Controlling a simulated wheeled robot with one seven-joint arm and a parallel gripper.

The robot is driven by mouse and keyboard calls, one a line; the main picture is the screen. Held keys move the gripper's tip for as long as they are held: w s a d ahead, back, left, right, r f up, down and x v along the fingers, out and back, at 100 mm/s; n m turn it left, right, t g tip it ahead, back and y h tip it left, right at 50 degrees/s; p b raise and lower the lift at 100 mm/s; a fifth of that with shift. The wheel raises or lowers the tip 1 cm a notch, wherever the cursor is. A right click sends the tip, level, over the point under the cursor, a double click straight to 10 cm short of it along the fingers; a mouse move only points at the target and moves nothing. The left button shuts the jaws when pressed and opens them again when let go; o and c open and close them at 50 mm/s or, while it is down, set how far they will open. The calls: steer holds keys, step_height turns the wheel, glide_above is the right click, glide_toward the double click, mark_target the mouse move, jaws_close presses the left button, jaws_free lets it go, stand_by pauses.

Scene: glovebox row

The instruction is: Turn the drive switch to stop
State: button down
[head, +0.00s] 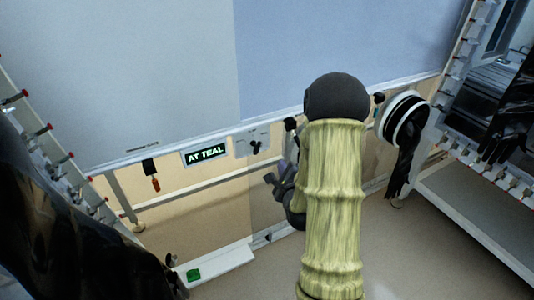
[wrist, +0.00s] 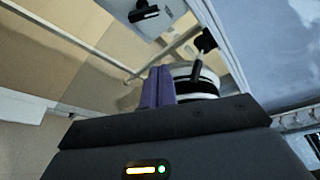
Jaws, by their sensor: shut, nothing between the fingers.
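The drive switch (head: 255,147) looks like a small black knob on a pale plate, just right of the lit display in the head view. A black knob on a pale plate (wrist: 145,13) shows at the top of the wrist view, probably the same switch; its markings are too small to read. My gripper (head: 269,178) is below and slightly right of the switch, apart from it. Its purple fingers (wrist: 158,86) are together and empty in the wrist view. My yellow-sleeved forearm hides part of the panel to the right.
A round port with a black glove (head: 405,122) is at right. A green button (head: 193,274) sits on a low white ledge. Open floor lies below the panel.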

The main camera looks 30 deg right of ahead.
mark_target(258, 148)
steer(key=shift+w, duration=0.1)
steer(key=x, duration=1)
steer(key=shift+s+a+r, duration=0.15)
steer(key=shift+a+r, duration=0.35)
steer(key=shift+a, duration=0.35)
steer(key=shift+s+a+r, duration=0.1)
steer(key=shift+a+r, duration=0.4)
steer(key=shift+a, duration=0.4)
steer(key=shift+w, duration=0.15)
